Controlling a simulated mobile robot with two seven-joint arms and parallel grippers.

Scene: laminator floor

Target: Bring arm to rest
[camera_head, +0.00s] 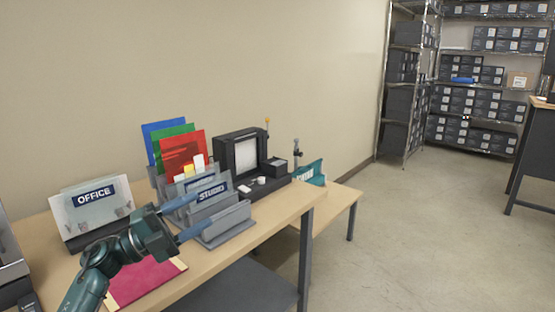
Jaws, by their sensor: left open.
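My left gripper (184,218) comes in from the lower left and hangs over the wooden table. Its two fingers are apart, with nothing seen between them. They are in front of the grey holder marked STUDIO (230,217); I cannot tell whether they touch it. My left arm (97,270) reaches over the table's near side, partly above a crimson sheet (145,283). My right gripper does not show.
The table (267,229) runs along the wall. An OFFICE holder (84,208), blue, green and red folders (182,153) and a black framed device (241,152) stand on it. Shelves of dark boxes (480,103) stand at the back right. The floor (400,230) is clear.

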